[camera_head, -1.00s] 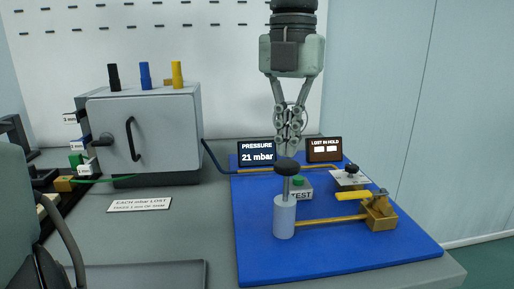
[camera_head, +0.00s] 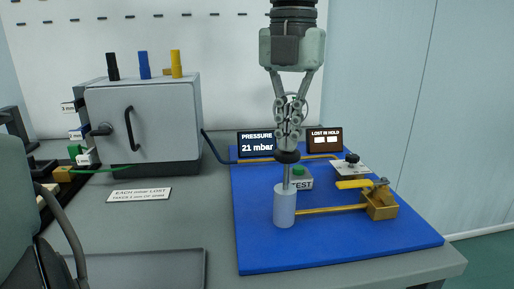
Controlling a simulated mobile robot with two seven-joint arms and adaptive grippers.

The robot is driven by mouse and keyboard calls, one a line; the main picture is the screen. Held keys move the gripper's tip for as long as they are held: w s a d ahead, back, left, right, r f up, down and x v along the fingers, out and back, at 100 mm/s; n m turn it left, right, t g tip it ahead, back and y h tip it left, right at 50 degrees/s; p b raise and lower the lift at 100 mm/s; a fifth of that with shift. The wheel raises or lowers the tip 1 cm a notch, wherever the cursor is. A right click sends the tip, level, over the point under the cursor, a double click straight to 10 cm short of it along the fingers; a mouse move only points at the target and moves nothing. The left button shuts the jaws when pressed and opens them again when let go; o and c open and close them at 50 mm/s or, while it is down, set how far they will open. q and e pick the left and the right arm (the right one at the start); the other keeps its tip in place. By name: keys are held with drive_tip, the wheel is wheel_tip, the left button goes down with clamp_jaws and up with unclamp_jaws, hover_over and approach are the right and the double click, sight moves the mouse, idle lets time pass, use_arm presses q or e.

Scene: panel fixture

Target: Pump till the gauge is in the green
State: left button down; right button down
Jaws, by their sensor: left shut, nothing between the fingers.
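The pump (camera_head: 285,206) is a pale upright cylinder on a blue board (camera_head: 262,238), with a thin rod topped by a dark round knob (camera_head: 286,157). The rod stands raised out of the cylinder. My left gripper (camera_head: 288,147) points straight down with its fingers shut and empty. Its tips are right at the top of the knob; I cannot tell whether they touch. The pressure display (camera_head: 257,145) behind reads 21 mbar; no green shows on it. My right gripper is not in view.
A TEST block with a green button (camera_head: 299,171) is just behind the pump. A brass valve with a yellow lever (camera_head: 354,184) is at the right. A "lost in hold" display (camera_head: 324,141) stands behind. A grey chamber (camera_head: 143,120) stands at the left.

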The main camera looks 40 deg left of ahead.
sight(287, 158)
use_arm(q)
drive_tip(key=shift+f+b, duration=1.6)
drive_tip(key=shift+f, duration=0.6)
drive_tip(key=shift+r+p, duration=2.25)
drive_tip(key=shift+r, duration=0.7)
wheel_tip(287, 158, up, 5)
drive_tip(key=p, duration=0.4)
